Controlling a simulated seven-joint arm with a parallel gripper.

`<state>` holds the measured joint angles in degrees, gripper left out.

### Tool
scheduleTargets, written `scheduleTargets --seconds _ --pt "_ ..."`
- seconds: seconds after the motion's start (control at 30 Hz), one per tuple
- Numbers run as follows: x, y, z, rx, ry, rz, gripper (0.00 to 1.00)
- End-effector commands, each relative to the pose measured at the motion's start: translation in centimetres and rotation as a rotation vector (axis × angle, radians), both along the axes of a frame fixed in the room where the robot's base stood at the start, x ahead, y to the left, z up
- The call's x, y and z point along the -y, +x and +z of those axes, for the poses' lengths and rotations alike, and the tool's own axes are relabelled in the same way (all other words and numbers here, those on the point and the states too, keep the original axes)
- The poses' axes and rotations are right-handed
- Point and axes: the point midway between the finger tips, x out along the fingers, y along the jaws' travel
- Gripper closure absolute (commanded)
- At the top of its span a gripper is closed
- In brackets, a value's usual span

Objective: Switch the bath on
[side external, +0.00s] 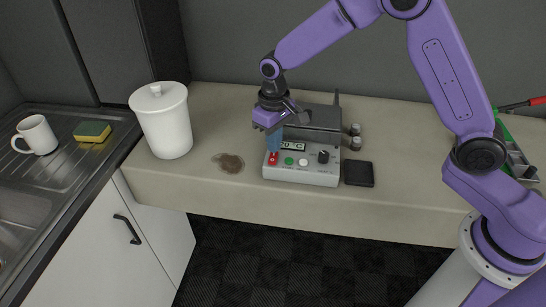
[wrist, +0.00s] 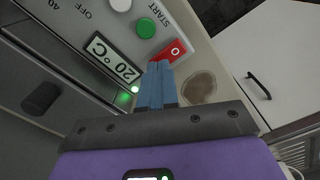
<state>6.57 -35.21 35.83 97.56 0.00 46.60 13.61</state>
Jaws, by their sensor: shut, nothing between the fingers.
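The bath has a light grey control panel (side external: 300,176) at its front, on the counter. Its lit display (wrist: 113,58) reads 20 °C. A red rocker switch (wrist: 172,51) marked 0 sits at the panel's left end in the side view (side external: 272,158). Beside it are a green START button (wrist: 146,28) and a white button (wrist: 121,4). A black knob (side external: 323,156) is farther right. My gripper (side external: 273,149) points down with blue fingers shut and empty. Its tips (wrist: 158,68) are right by the red switch; I cannot tell whether they touch it.
A white lidded canister (side external: 166,125) and a brown stain (side external: 231,163) lie left of the bath. A flat black pad (side external: 358,173) lies to its right. A sink unit with a mug (side external: 37,135) and sponge (side external: 92,131) is at far left. A red-handled tool (side external: 520,105) is at far right.

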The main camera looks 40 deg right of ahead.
Motion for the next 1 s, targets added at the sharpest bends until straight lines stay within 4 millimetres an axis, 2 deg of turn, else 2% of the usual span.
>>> scheduleTargets --seconds 0.7,1.0 --pt "0.0 0.1 5.0 0.002 0.001 -0.001 1.0" --pt "0.1 0.0 5.8 0.0 0.0 -0.001 1.0"
